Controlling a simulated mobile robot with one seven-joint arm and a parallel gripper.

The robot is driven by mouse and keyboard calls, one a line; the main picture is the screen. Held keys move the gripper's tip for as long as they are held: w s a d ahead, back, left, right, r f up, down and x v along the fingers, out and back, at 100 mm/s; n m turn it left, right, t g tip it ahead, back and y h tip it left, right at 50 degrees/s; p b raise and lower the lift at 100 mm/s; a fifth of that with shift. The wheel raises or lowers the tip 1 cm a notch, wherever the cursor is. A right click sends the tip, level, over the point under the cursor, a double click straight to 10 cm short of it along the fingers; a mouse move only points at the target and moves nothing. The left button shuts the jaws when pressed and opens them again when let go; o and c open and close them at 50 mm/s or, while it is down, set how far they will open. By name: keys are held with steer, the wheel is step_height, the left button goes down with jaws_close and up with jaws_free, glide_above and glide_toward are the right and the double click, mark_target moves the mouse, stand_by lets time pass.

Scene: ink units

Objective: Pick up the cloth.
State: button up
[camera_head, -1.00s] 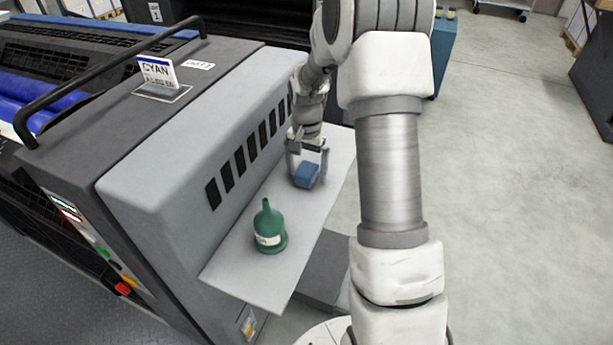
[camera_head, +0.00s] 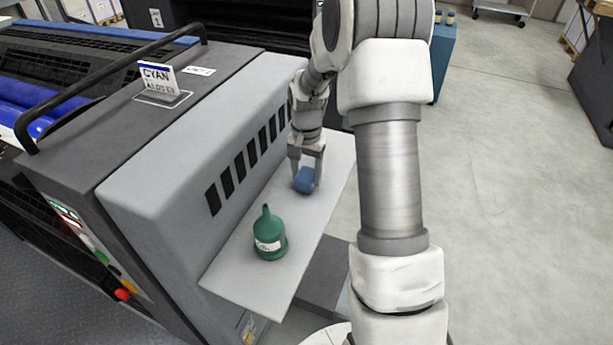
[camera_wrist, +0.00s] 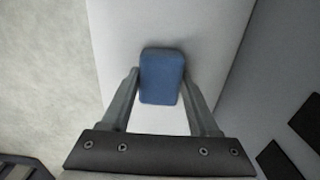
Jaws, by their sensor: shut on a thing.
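The cloth is a small blue folded block (camera_head: 305,180) at the far part of the pale side shelf (camera_head: 240,275) of the machine. My gripper (camera_head: 306,176) points down over the shelf and is shut on the cloth, with a finger at each side of it. In the wrist view the cloth (camera_wrist: 162,76) is between the two fingertips (camera_wrist: 161,80). I cannot tell whether the cloth touches the shelf or is slightly above it.
A green bottle (camera_head: 269,236) with a narrow spout and a white label stands on the near part of the shelf. The grey machine housing (camera_head: 190,150) with dark vent slots rises along the shelf's left side. Open floor (camera_head: 510,200) lies to the right.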

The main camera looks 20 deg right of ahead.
mark_target(307, 173)
step_height(307, 173, up, 5)
steer(key=shift+f+p, duration=0.15)
steer(key=shift+p, duration=0.45)
steer(key=s+d+r+p, duration=0.1)
steer(key=s+d+r, duration=0.2)
steer(key=d+r, duration=0.3)
steer(key=d, duration=0.5)
steer(key=shift+d+p, duration=0.15)
steer(key=shift+p, duration=0.2)
steer(key=shift+r, duration=0.1)
steer(key=o, duration=0.8)
steer(key=c, duration=0.6)
steer(key=shift+c, duration=0.2)
